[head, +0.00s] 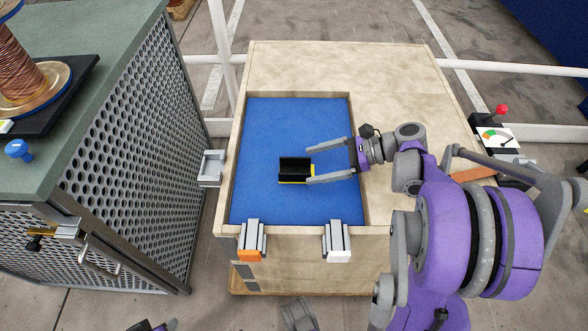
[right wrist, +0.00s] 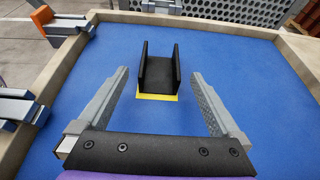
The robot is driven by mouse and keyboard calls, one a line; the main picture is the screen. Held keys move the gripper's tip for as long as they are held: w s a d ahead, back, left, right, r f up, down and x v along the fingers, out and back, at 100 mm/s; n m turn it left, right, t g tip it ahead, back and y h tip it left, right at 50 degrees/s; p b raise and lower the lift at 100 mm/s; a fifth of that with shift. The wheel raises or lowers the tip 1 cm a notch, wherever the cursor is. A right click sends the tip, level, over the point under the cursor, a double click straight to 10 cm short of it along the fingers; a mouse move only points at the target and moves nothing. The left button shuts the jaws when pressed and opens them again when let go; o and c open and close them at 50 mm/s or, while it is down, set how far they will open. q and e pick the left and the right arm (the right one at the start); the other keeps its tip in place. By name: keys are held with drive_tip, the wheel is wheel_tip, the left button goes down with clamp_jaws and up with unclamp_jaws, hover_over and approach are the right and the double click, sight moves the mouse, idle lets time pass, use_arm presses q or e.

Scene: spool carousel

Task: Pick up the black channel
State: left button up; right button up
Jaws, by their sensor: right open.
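The black channel (head: 294,167) is a short U-shaped piece standing on a yellow patch (head: 296,182) on the blue floor of a wooden tray. In the right wrist view the channel (right wrist: 158,75) shows its two upright walls, with the yellow patch (right wrist: 157,97) under its near end. My right gripper (head: 308,164) is open, its two fingers pointing left at the channel. In the right wrist view the open fingers (right wrist: 160,80) lie to either side of the channel's line, with clear gaps. The channel appears to be just beyond the fingertips. My left gripper is not clearly seen.
The blue tray floor (head: 290,125) is otherwise clear, inside a raised wooden rim. Grey clamps with orange (head: 249,255) and white (head: 340,255) ends sit on the near edge. Another grey bracket (head: 211,167) is at the left edge. A perforated cabinet (head: 130,140) stands left.

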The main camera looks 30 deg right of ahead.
sight(299, 167)
drive_tip(key=b+x, duration=0.1)
drive_tip(key=x, duration=0.4)
drive_tip(key=shift+s, duration=0.1)
drive_tip(key=c, duration=1.4)
